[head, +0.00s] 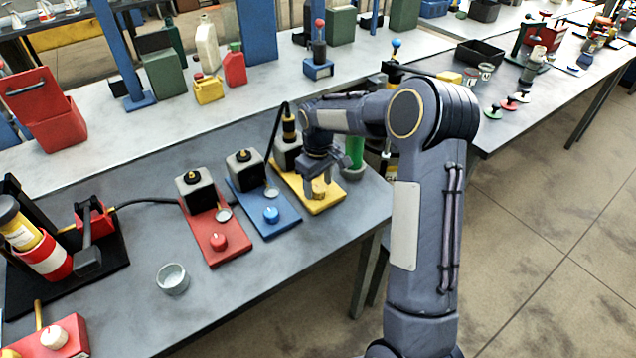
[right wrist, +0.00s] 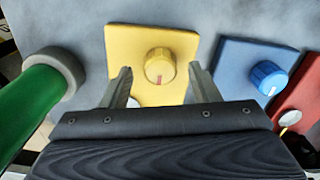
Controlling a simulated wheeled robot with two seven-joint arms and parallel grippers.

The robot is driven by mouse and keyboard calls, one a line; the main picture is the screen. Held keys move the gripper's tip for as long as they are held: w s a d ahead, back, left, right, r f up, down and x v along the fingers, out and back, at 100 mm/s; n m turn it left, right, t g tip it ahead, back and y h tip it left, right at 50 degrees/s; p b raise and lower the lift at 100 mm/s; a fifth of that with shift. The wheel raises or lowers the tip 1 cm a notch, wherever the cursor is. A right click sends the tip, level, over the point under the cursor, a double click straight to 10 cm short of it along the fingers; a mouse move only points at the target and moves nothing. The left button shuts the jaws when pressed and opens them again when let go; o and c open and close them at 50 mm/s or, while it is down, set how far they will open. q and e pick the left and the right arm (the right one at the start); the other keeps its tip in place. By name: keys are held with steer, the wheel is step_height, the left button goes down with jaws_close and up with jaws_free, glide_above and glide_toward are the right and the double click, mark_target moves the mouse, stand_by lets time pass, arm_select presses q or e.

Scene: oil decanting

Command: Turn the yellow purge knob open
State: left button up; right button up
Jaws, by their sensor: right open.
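The yellow purge knob (head: 319,188) sits on the front part of a yellow base plate (head: 329,205), the rightmost of three coloured plates on the grey bench. In the right wrist view the knob (right wrist: 160,65) is round and yellow with a reddish mark on its near side. My right gripper (head: 318,190) reaches down over the yellow plate. In the wrist view its two fingers (right wrist: 163,80) are apart, one on each side of the knob, with visible gaps. Nothing is held. My left gripper is not in view.
A blue plate with a blue knob (head: 271,214) and a red plate with a red knob (head: 218,241) stand to the left. A green cylinder (head: 355,152) in a grey holder stands close on the right. A small metal cup (head: 173,278) stands at the front.

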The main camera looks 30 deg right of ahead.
steer(key=shift+f, duration=0.35)
steer(key=c, duration=1)
